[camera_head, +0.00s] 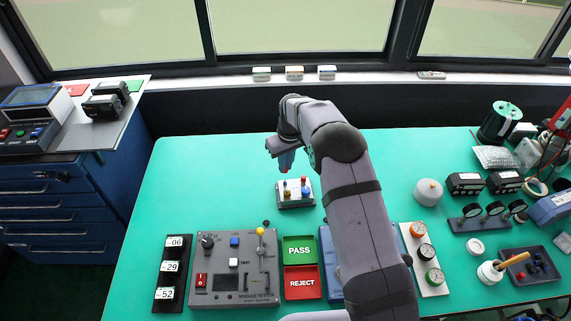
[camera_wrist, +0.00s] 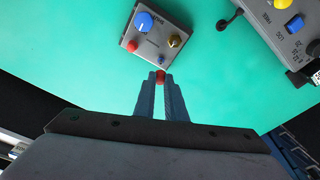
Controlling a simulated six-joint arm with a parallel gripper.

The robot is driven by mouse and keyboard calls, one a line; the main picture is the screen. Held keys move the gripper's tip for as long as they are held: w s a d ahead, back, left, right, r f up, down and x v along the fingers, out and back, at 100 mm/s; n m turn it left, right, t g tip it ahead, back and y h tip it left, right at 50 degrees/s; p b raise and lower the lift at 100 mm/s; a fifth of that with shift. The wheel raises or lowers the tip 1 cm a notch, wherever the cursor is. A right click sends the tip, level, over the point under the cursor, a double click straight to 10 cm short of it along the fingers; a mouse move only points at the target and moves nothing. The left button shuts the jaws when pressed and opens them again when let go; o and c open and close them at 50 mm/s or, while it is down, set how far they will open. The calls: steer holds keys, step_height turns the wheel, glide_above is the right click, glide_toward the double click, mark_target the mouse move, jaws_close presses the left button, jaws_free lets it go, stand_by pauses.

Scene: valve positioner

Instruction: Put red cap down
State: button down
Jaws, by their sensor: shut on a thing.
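My gripper (camera_wrist: 160,80) is shut on a small red cap (camera_wrist: 160,75), which shows between the fingertips. In the head view my gripper (camera_head: 286,163) points down above the green table, just behind the valve positioner box, and the cap is barely visible at its tips. The grey valve positioner box (camera_head: 296,203) sits on the table and also shows in the wrist view (camera_wrist: 150,52). On its top are a large blue knob (camera_wrist: 143,21), a brass fitting (camera_wrist: 174,41), a red part (camera_wrist: 132,46) and a small blue part (camera_wrist: 162,58). The cap appears apart from the box.
A module tester (camera_head: 235,285) stands at the front, beside a green PASS tray (camera_head: 299,240) and a red REJECT tray (camera_head: 302,293). Gauges, jars and a dark tray (camera_head: 530,278) crowd the right side. The green table (camera_head: 200,180) is clear left of the box.

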steer(key=shift+a, duration=0.25)
steer(key=shift+w+a+r, duration=0.15)
steer(key=shift+r, duration=0.2)
step_height(320, 180, up, 6)
steer(key=s+a+b, duration=0.1)
steer(key=s+a, duration=0.1)
steer(key=a, duration=0.1)
steer(key=s+f, duration=0.2)
steer(key=s, duration=0.5)
steer(key=s+d+f, duration=0.3)
steer(key=s+f, duration=0.2)
steer(key=s, duration=0.1)
steer(key=shift+m, duration=0.5)
steer(key=shift+w+a+f+p, duration=0.1)
steer(key=shift+w+f+p, duration=0.25)
steer(key=shift+f, duration=1.35)
steer(key=shift+w+a+f+p, duration=0.1)
steer(key=shift+f+p, duration=0.4)
steer(key=shift+f, duration=1.25)
steer(key=shift+w+a+f+p, duration=0.1)
steer(key=shift+w+f+p, duration=0.25)
steer(key=shift+f, duration=1.35)
